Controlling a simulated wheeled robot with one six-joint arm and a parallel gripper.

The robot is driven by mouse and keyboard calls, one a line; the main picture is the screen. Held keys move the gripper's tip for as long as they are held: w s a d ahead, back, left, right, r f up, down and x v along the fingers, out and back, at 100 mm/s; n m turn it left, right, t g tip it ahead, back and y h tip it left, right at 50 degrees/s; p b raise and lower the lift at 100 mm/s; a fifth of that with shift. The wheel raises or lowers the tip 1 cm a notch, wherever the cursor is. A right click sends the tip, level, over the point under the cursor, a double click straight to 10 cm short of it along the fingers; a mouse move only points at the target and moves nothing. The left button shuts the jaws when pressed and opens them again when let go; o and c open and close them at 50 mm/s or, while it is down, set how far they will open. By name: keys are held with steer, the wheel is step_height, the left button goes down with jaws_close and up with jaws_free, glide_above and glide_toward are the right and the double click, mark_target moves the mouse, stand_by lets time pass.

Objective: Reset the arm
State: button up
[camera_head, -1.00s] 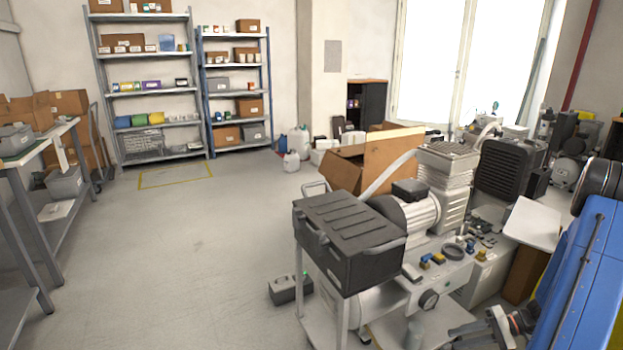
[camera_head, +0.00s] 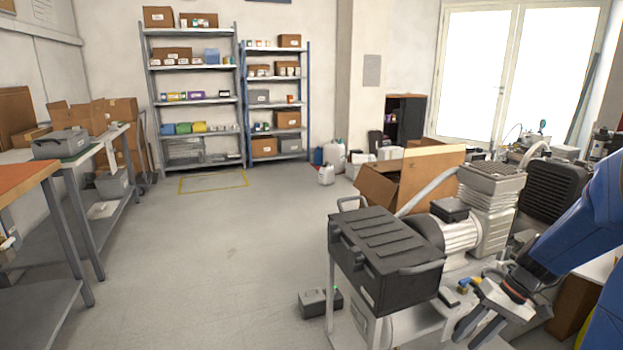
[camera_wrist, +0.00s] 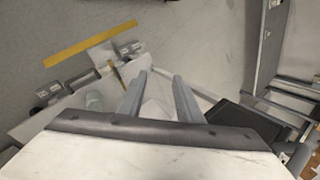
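My blue arm (camera_head: 580,235) reaches in from the right edge in the head view. My gripper (camera_head: 472,333) hangs at its end, tilted down, in front of the compressor (camera_head: 465,230) and right of the black case (camera_head: 385,255). In the wrist view my gripper (camera_wrist: 160,85) shows two grey fingers standing apart. I see nothing held between them. A pale surface lies behind the fingers there, and what it belongs to is unclear.
The cart carrying the case and compressor fills the lower right. A small black box (camera_head: 318,302) is on the floor beside it. An open cardboard box (camera_head: 400,180) stands behind. Workbenches (camera_head: 75,165) line the left. The middle floor (camera_head: 225,265) is clear.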

steer(key=s+a+r+n+t+h, duration=0.1)
steer(key=s+a+r+t+h, duration=0.1)
steer(key=s+a+r, duration=0.3)
steer(key=s+a+r+t+h, duration=0.3)
steer(key=s+r, duration=0.5)
steer(key=s, duration=0.3)
steer(key=shift+a+r+n+h, duration=0.25)
steer(key=shift+a+n+h, duration=0.2)
steer(key=shift+a, duration=0.55)
stand_by(1.0)
